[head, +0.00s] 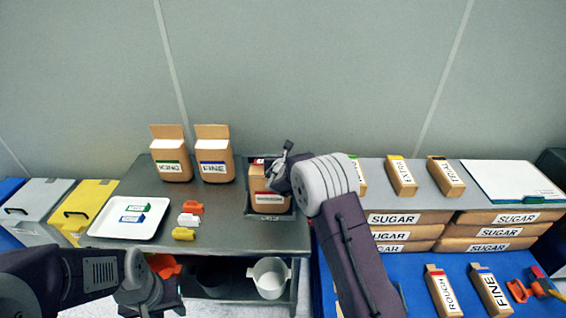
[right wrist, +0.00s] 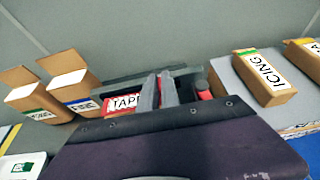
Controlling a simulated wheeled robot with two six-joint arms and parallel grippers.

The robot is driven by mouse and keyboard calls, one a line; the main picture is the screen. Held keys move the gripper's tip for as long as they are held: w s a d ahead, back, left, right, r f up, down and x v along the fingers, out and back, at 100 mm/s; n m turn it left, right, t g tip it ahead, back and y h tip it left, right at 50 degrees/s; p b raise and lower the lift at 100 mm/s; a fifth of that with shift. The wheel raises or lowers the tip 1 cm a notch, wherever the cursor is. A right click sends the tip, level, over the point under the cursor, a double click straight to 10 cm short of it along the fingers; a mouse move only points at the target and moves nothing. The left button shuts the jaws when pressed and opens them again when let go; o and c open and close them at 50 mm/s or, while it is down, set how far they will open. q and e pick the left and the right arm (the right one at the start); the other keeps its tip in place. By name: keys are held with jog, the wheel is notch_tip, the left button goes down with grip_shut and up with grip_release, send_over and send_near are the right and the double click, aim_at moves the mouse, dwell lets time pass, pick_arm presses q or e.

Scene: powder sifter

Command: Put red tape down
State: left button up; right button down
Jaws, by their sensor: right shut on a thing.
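The red tape (right wrist: 125,102), with a white TAPE label, shows in the right wrist view beside and behind the fingers of my right gripper (right wrist: 160,92). In the head view a small red part of it (head: 257,161) shows left of the right gripper (head: 277,176), above an open brown box with a white label (head: 268,201). My right gripper is shut on the red tape; its fingers hide part of the contact. I cannot tell whether the tape touches the box. My left gripper (head: 152,303) is low at the left front, its fingers not clear.
ICING (head: 171,155) and FINE (head: 213,155) boxes stand behind left. A white tray (head: 128,218) and several coloured clips (head: 190,220) lie left. Sugar packs (head: 405,219) are stacked right.

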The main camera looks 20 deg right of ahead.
notch_tip(320, 180, down, 3)
jog(key=shift+r, duration=0.1)
jog(key=shift+w+f, duration=0.1)
jog(key=shift+f, duration=0.1)
jog(key=c, duration=2)
grip_release()
jog(key=shift+f, duration=0.1)
jog(key=o, duration=0.4)
jog(key=shift+r, duration=0.2)
jog(key=b+v, duration=0.2)
jog(key=v, duration=1)
